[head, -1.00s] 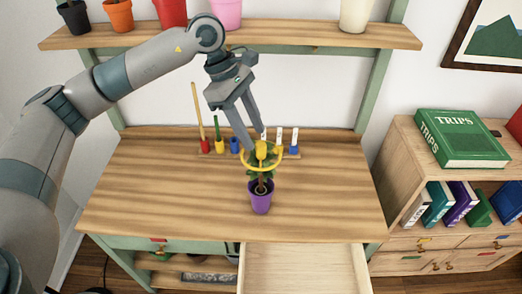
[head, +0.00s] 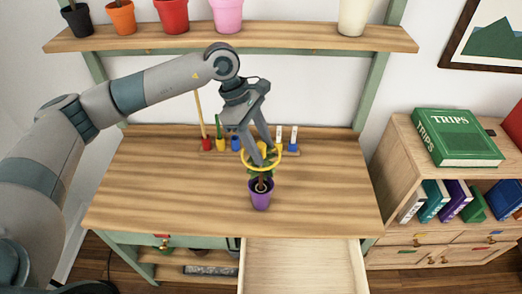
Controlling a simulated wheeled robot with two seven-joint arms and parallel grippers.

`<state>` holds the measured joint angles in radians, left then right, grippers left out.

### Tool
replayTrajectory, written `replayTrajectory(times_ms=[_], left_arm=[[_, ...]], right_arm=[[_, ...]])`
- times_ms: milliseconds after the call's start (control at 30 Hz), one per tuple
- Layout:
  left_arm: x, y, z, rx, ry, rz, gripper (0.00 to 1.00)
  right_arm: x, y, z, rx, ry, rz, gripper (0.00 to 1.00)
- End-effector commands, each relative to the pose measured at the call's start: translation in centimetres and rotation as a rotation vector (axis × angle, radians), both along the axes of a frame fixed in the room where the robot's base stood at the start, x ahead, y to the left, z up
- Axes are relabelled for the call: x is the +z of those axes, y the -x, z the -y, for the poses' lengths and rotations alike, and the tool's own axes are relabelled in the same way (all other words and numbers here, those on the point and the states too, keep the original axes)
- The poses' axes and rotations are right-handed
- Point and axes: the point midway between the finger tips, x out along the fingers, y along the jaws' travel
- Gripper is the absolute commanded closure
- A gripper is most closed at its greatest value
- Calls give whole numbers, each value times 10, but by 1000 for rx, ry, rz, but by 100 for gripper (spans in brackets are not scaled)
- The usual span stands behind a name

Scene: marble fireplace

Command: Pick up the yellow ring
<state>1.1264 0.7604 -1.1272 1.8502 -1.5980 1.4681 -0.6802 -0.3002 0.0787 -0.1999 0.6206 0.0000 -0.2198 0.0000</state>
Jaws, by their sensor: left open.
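The yellow ring (head: 246,163) sits around the upper part of a small plant in a purple pot (head: 260,196), which stands on the wooden desk. My left gripper (head: 264,158) comes down from above with its fingers apart at the ring and the plant top. The fingers hide part of the ring and leaves. I cannot tell whether the fingers touch the ring. My right gripper is not in view.
A rack of several colored tools (head: 221,143) stands behind the plant. An open drawer (head: 300,265) juts out below the desk's front edge. A shelf (head: 290,37) with pots is above. The desk (head: 150,190) is clear on both sides of the plant.

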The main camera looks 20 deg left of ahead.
Motion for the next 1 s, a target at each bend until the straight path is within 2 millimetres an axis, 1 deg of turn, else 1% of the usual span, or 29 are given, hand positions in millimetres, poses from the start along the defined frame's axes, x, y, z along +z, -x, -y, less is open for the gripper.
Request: replayTrajectory(times_ms=[200,233,267,300,400,767,867,1000], left_arm=[[0,0,0,0,0,0,59],[0,0,0,0,0,0,61],[0,0,0,0,0,0,68],[0,0,0,0,0,0,78],[0,0,0,0,0,0,100],[2,0,0,-1,0,1,100],[5,-1,0,-1,1,1,100],[17,-1,0,0,1,4,100]], right_arm=[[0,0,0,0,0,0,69],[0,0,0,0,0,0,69],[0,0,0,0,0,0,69],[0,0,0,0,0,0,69],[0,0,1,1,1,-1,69],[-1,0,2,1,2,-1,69],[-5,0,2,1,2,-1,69],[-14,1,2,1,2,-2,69]])
